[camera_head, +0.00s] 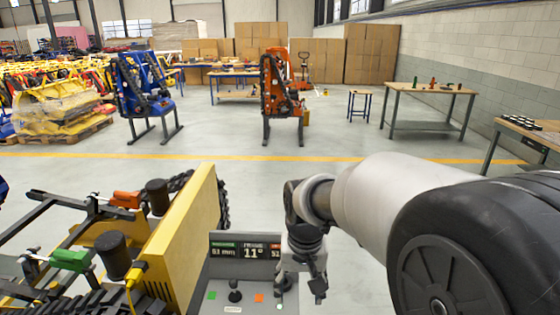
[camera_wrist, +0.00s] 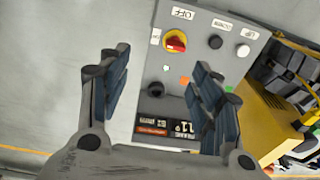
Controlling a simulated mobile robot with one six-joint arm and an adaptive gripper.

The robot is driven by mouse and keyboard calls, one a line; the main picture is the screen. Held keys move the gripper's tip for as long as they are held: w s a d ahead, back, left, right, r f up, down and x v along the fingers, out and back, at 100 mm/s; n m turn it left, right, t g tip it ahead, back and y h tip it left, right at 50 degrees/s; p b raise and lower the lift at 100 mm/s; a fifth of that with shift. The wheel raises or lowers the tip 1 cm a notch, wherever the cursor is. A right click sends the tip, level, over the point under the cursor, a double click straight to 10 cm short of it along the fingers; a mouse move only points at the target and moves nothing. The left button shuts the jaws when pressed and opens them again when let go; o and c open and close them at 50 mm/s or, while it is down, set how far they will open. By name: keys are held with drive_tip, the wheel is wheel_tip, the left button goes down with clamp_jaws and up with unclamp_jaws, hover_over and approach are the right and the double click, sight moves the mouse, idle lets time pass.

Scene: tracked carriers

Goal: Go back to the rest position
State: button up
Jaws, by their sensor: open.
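My gripper (camera_head: 301,288) hangs over the right part of a grey control panel (camera_head: 262,271) in the head view. It hides part of the panel's display and buttons. In the wrist view my gripper (camera_wrist: 163,68) has its two fingers spread, with nothing between them but the panel (camera_wrist: 185,75) behind. The panel appears upside down there. It has a red and yellow rotary switch (camera_wrist: 175,41) near an OFF label, a black button (camera_wrist: 215,41) and a white button (camera_wrist: 243,50). A black joystick (camera_head: 235,291) and a lit display (camera_head: 238,250) also show.
A yellow tracked carrier (camera_head: 180,245) with black posts and orange and green clamps stands directly left of the panel. Blue (camera_head: 148,90) and orange (camera_head: 284,95) machines stand farther back. Workbenches (camera_head: 430,90) are at the right. The grey floor between is clear, crossed by a yellow line.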

drive_tip(key=s+d+r+t, duration=0.1)
drive_tip(key=s+d+r, duration=0.1)
drive_tip(key=s, duration=0.5)
drive_tip(key=s+d+r+t, duration=0.1)
drive_tip(key=s+d+r, duration=0.2)
drive_tip(key=s, duration=0.4)
drive_tip(key=s+d+r+t, duration=0.1)
drive_tip(key=s+d+r, duration=0.1)
drive_tip(key=s+d, duration=0.3)
drive_tip(key=shift+s+r, duration=0.25)
drive_tip(key=shift+s, duration=1.05)
drive_tip(key=shift+a, duration=0.1)
